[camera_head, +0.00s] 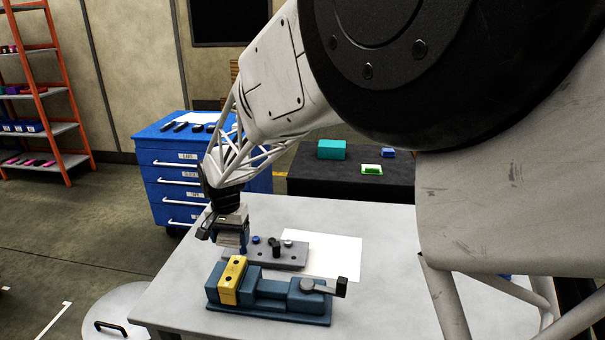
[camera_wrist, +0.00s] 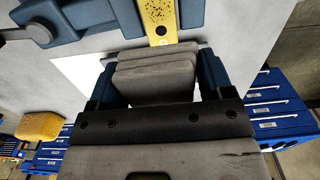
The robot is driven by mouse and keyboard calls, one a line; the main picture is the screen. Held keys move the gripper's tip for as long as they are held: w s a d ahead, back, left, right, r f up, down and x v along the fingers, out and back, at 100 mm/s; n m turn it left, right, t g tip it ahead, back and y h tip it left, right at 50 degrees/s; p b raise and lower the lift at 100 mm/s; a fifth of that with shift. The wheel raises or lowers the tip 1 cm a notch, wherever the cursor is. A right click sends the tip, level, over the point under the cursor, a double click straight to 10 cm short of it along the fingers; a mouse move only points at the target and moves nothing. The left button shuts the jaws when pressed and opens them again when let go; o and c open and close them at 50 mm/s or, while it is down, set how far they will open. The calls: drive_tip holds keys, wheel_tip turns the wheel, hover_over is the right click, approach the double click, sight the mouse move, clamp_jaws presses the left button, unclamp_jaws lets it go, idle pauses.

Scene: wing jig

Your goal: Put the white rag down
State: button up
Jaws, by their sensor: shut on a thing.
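My gripper (camera_head: 228,243) is above the left part of the table (camera_head: 185,290), behind the vise. In the wrist view its two blue fingers are shut on a folded, greyish-white rag (camera_wrist: 155,78) with several stacked layers. The rag (camera_head: 230,238) also shows in the head view as a small pale block under the gripper. It appears to be above the table, but the exact gap to the grey plate beside it cannot be told. The underside of the rag is hidden.
A blue vise (camera_head: 275,299) with a yellow block (camera_head: 231,280) is in front. A grey plate (camera_head: 285,258) with pegs and a white sheet (camera_head: 340,262) lie to the right. The blue drawer cabinet (camera_head: 165,155) stands behind. The table's right part is clear.

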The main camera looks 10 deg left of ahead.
drive_tip(key=w+d+f+m, duration=0.1)
drive_tip(key=w+d+f, duration=0.3)
drive_tip(key=w+d, duration=0.5)
drive_tip(key=w+d+f+m, duration=0.1)
drive_tip(key=w+d+f, duration=0.3)
drive_tip(key=w+d, duration=0.5)
drive_tip(key=w+d+f, duration=0.5)
drive_tip(key=w+d, duration=0.4)
drive_tip(key=d, duration=0.7)
drive_tip(key=shift+w+m, duration=0.25)
drive_tip(key=shift+m, duration=0.45)
drive_tip(key=w+d+f, duration=0.1)
drive_tip(key=d, duration=0.3)
drive_tip(key=w+d+f, duration=0.1)
drive_tip(key=d, duration=0.3)
drive_tip(key=w+d+f, duration=0.1)
drive_tip(key=d+f, duration=0.1)
drive_tip(key=d, duration=0.2)
drive_tip(key=shift+w+d+f, duration=0.1)
drive_tip(key=shift+w+d, duration=0.2)
drive_tip(key=shift+w, duration=0.1)
drive_tip(key=shift+a, duration=0.1)
